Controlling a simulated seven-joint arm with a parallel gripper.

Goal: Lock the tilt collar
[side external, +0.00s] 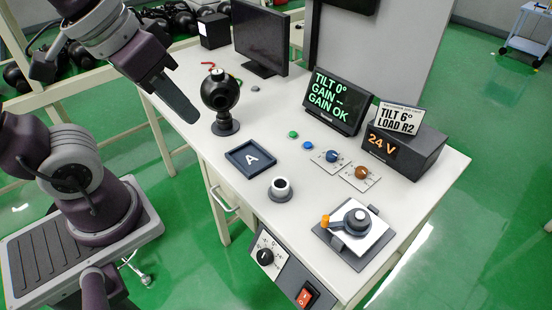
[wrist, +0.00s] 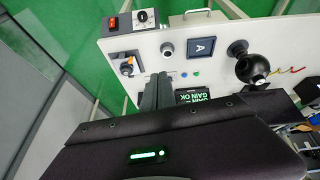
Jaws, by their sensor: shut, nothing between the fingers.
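My gripper (side external: 188,112) is shut and empty, held in the air to the left of the black ball camera (side external: 220,90) on its round stand. In the wrist view the shut fingers (wrist: 157,92) reach over the table. No part is labelled as the tilt collar. A device with a grey round hub (side external: 356,220) and an orange-tipped lever (side external: 325,221) sits on a white plate at the table's front right, well away from my gripper. It also shows in the wrist view (wrist: 128,67). The black screen (side external: 338,101) reads TILT 0°, GAIN –, GAIN OK.
Blue (side external: 331,156) and orange (side external: 361,172) knobs, a tray marked A (side external: 250,158) and a white-topped cup (side external: 281,188) stand between. A red switch (side external: 307,295) is on the front panel.

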